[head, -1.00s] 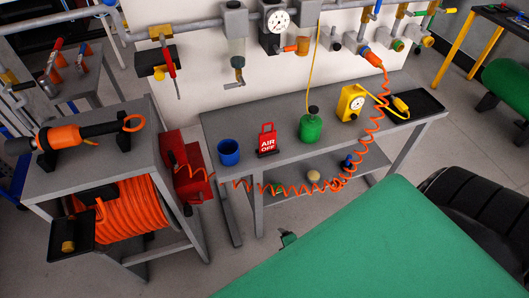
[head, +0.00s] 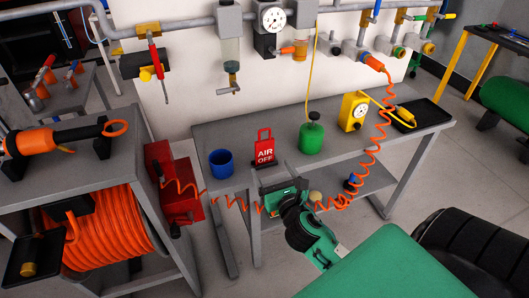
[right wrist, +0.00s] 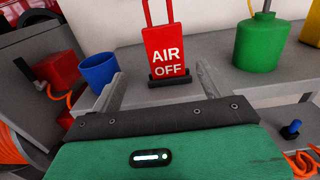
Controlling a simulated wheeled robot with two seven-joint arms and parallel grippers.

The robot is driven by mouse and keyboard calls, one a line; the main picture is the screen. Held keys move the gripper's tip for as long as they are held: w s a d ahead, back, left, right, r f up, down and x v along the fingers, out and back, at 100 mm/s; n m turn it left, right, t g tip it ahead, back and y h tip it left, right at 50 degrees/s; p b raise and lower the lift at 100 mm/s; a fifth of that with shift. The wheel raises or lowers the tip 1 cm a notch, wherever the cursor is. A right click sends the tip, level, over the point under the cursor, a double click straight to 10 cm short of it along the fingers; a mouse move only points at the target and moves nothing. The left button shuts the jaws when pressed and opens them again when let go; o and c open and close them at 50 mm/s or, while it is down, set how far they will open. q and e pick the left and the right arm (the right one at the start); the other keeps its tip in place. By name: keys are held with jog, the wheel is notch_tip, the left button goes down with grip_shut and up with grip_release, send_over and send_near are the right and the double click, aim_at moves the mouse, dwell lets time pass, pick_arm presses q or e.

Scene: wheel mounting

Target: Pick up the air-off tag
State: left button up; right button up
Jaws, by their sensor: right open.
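The red air-off tag (head: 264,149) stands upright in a small black holder (head: 265,163) near the front edge of the grey bench (head: 338,158). White "AIR OFF" lettering faces me. In the right wrist view the tag (right wrist: 167,52) rises beyond the fingers, between their tips in the picture. My right gripper (head: 272,176) is open and empty, just in front of and below the tag in the head view. Its two grey fingers spread apart in the right wrist view (right wrist: 158,85). The tag does not appear touched. My left gripper is out of view.
A blue cup (head: 221,163) stands left of the tag. A green bottle (head: 311,138) and a yellow gauge box (head: 353,111) stand to the right. A coiled orange hose (head: 375,145) hangs across the bench front. A red box (head: 172,185) is on the left cart's side.

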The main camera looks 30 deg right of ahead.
aim_at(265, 147)
jog(key=x, duration=1)
jog(key=shift+d+r+p, duration=0.25)
jog(key=shift+d+p, duration=0.1)
jog(key=shift+p, duration=0.05)
jog(key=shift+w, duration=0.35)
jog(key=c, duration=1)
jog(key=shift+r, duration=0.1)
jog(key=shift+c, duration=0.3)
jog(key=shift+d+r, duration=0.1)
jog(key=shift+r, duration=0.5)
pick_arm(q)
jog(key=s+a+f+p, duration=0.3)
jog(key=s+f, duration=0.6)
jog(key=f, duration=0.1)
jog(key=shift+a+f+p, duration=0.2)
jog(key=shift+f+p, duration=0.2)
pick_arm(e)
notch_tip(265, 147, up, 19)
